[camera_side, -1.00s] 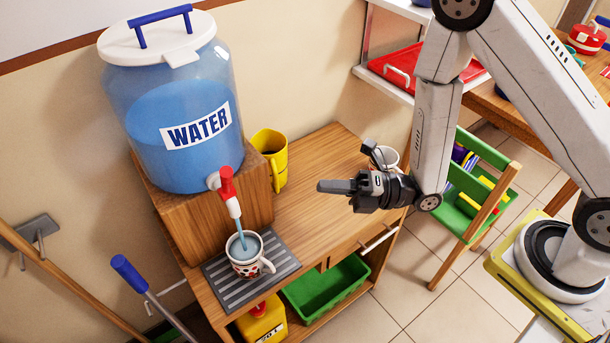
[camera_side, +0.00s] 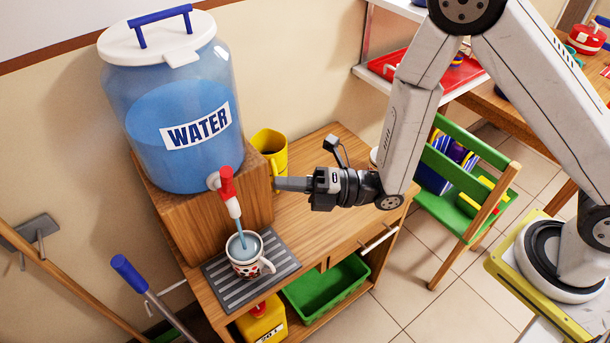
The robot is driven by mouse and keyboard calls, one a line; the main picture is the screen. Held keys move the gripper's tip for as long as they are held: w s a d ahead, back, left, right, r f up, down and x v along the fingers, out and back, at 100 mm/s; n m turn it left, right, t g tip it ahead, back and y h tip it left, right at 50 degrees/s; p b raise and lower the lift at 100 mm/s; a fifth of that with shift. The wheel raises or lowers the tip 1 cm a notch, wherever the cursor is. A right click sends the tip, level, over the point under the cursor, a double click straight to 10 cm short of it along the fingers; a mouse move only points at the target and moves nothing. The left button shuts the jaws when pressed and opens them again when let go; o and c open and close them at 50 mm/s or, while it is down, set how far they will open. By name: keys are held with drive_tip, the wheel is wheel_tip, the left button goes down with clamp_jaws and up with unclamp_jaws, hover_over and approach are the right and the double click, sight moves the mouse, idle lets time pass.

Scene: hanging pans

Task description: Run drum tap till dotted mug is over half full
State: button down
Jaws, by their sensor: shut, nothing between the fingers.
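The water drum (camera_side: 172,120) stands on a wooden block, with blue water filling much of it. Its red and white tap (camera_side: 228,190) points down, and a blue stream runs from it into the dotted mug (camera_side: 249,268). The mug is white with dark red spots and stands upright under the tap on a grey drip tray (camera_side: 221,284). Blue water shows inside the mug, high up near the rim. My gripper (camera_side: 281,184) is shut and empty, pointing left, to the right of the tap and apart from it.
A yellow mug (camera_side: 271,150) stands behind my gripper, beside the wooden block (camera_side: 205,235). A white cup behind my wrist is mostly hidden. A green chair (camera_side: 458,180) stands to the right. The wooden cabinet top (camera_side: 310,222) is clear around the gripper's underside.

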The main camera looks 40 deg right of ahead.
drive_tip(key=x, duration=0.6)
drive_tip(key=shift+a, duration=0.25)
drive_tip(key=shift+w, duration=0.15)
drive_tip(key=w+m+h, duration=0.1)
drive_tip(key=w+r+m, duration=0.1)
drive_tip(key=shift+m+h, duration=0.3)
drive_tip(key=shift+h, duration=0.1)
drive_tip(key=shift+s+d, duration=0.1)
idle(0.4)
drive_tip(key=r+v, duration=0.1)
drive_tip(key=v, duration=1.3)
